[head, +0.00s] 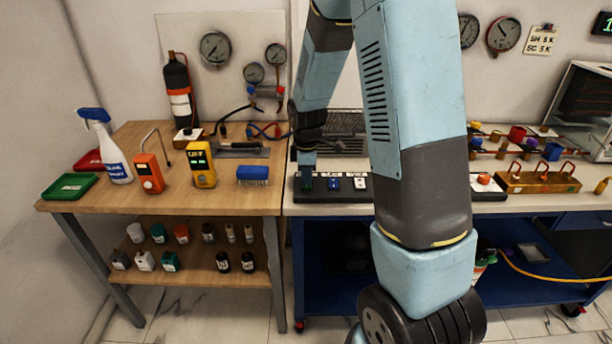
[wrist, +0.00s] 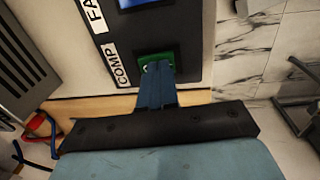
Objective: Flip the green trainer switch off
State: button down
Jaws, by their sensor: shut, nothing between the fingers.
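The black trainer panel (head: 345,196) lies on the bench top at the centre, with a row of coloured switches. In the wrist view its green switch (wrist: 145,60) sits by a white label reading COMP. My gripper (wrist: 158,68) is shut, its fingertips over the green switch and hiding part of it. I cannot tell whether they touch it or which way the switch is tipped. In the head view my gripper (head: 307,184) is at the panel's left end. The blue switch (wrist: 130,3) is beside the green one, by a label starting FA.
A blue-topped brush (head: 252,174) and a yellow meter (head: 200,165) stand on the wooden table to the left. A dark grille (wrist: 22,60) lies beside the panel. My arm hides the panel's right part in the head view.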

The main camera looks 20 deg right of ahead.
notch_tip(320, 180, up, 14)
jog(key=s, duration=0.1)
jog(key=shift+s+a, duration=0.25)
jog(key=shift+f, duration=0.1)
dwell(0.4)
jog(key=shift+w, duration=0.7)
jog(key=f, duration=0.4)
jog(key=w+f, duration=0.1)
jog(key=f, duration=0.9)
jog(key=shift+w+d, duration=0.3)
